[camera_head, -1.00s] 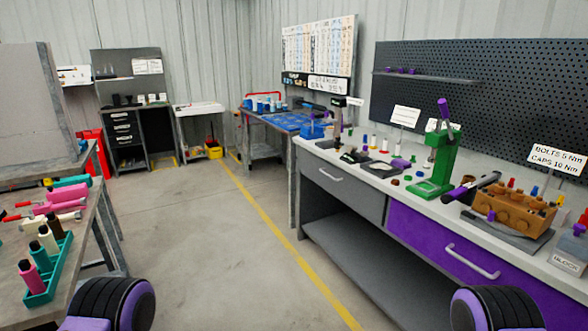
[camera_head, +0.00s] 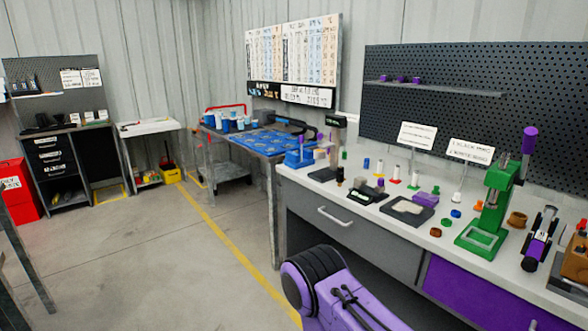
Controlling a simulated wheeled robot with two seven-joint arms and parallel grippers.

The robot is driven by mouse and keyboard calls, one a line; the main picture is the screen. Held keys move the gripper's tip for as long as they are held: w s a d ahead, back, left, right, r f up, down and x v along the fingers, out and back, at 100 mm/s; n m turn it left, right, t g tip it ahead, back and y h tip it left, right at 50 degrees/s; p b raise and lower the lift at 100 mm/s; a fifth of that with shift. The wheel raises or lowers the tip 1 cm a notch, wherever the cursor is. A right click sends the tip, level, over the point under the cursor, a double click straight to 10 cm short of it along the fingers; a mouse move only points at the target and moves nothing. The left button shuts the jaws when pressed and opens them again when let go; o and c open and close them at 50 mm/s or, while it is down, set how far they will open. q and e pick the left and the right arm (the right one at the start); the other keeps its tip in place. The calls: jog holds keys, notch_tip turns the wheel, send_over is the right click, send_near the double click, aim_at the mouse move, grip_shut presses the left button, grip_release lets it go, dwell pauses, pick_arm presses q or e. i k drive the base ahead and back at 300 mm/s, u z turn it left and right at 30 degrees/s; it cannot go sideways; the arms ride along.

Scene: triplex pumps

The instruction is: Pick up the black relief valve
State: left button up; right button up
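I cannot pick out the black relief valve with certainty. Small dark parts stand on the long workbench (camera_head: 395,228): a small black upright piece (camera_head: 340,176) near its left end and a black block-like fixture (camera_head: 365,195) just right of it. They are too small to identify. Neither gripper shows. A purple and black link of my own arm reaches in at the bottom centre, in front of the bench's grey drawer.
A green press (camera_head: 490,205) with a purple handle stands on the bench at right. A blue-topped table (camera_head: 262,143) is beyond the bench's left end. A red box (camera_head: 19,190) stands at far left. The floor (camera_head: 150,250) between is clear.

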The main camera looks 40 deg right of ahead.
aim_at(340, 178)
jog(key=z, duration=0.05)
jog(key=i, duration=1.4)
jog(key=z, duration=0.9)
jog(key=i, duration=0.8)
jog(key=z, duration=0.85)
